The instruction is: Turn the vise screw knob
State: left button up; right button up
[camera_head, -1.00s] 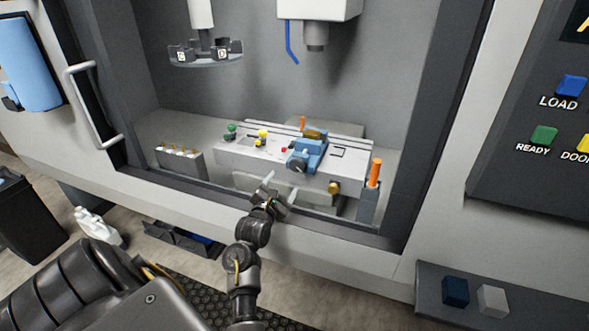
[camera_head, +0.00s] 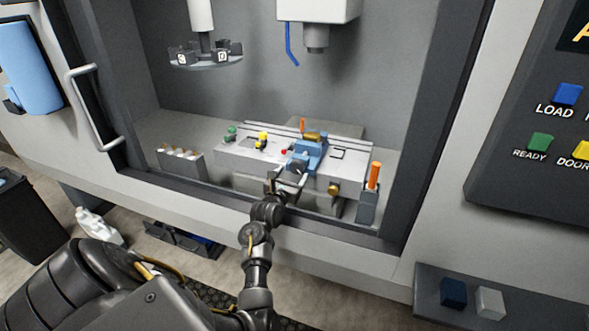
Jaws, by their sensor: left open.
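The blue vise (camera_head: 311,152) sits on the grey machine table (camera_head: 238,161) inside the booth. Its dark screw knob (camera_head: 298,166) faces the front, low on the vise, and is partly covered by my gripper. My left gripper (camera_head: 287,180) is open, its fingers pointing up and inward just in front of the knob. I cannot tell whether the fingers touch the knob. My right gripper is not in view.
A brass knob (camera_head: 334,189) is on the table front, right of the vise. An orange-handled tool (camera_head: 374,175) stands in a grey holder at the right. A tool rack (camera_head: 181,160) is at the left. The spindle (camera_head: 316,36) hangs above with clear space below.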

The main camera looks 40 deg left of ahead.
aim_at(296, 168)
pick_arm(q)
jog(key=shift+x, duration=1.6)
jog(key=c, duration=1)
jog(key=shift+p, duration=0.3)
